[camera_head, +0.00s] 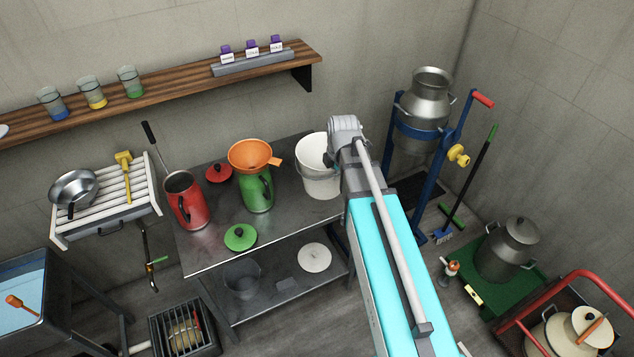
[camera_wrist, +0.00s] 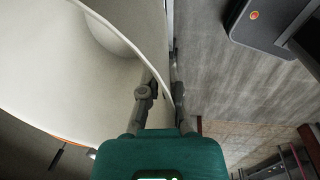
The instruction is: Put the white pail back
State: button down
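The white pail (camera_head: 321,184) is upright at the back right of the steel table (camera_head: 215,250). I cannot tell whether its base rests on the tabletop or is slightly above it. My gripper (camera_wrist: 164,88) is at the pail's right rim, one finger inside and one outside, closed close about the wall. In the wrist view the pail (camera_wrist: 60,70) fills the left side, its rim running between the fingers. In the head view my arm hides the fingertips and part of the pail's right side.
A green jug (camera_head: 257,194) with an orange funnel (camera_head: 250,154) stands left of the pail, and a red jug (camera_head: 185,205) stands farther left. A white lid (camera_head: 314,257) lies on the lower shelf. A milk can (camera_head: 425,100) in a blue stand (camera_head: 428,190) is at the right.

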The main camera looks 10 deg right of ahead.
jog(key=shift+w, duration=0.1)
jog(key=w+f+b, duration=0.1)
jog(key=w, duration=0.2)
jog(key=w+f+b, duration=0.2)
jog(key=w, duration=0.1)
jog(key=w+f+b, duration=0.1)
jog(key=w, duration=0.2)
jog(key=shift+w+d+f, duration=0.15)
jog(key=shift+f, duration=0.1)
jog(key=w+f+b, duration=0.3)
jog(key=f+b, duration=0.1)
jog(key=b, duration=0.1)
jog(key=shift+w+f, duration=0.3)
jog(key=shift+w, duration=0.05)
jog(key=shift+f, duration=0.1)
jog(key=f+b, duration=0.3)
jog(key=b, duration=0.1)
jog(key=shift+w+f, duration=0.4)
jog(key=shift+f, duration=0.15)
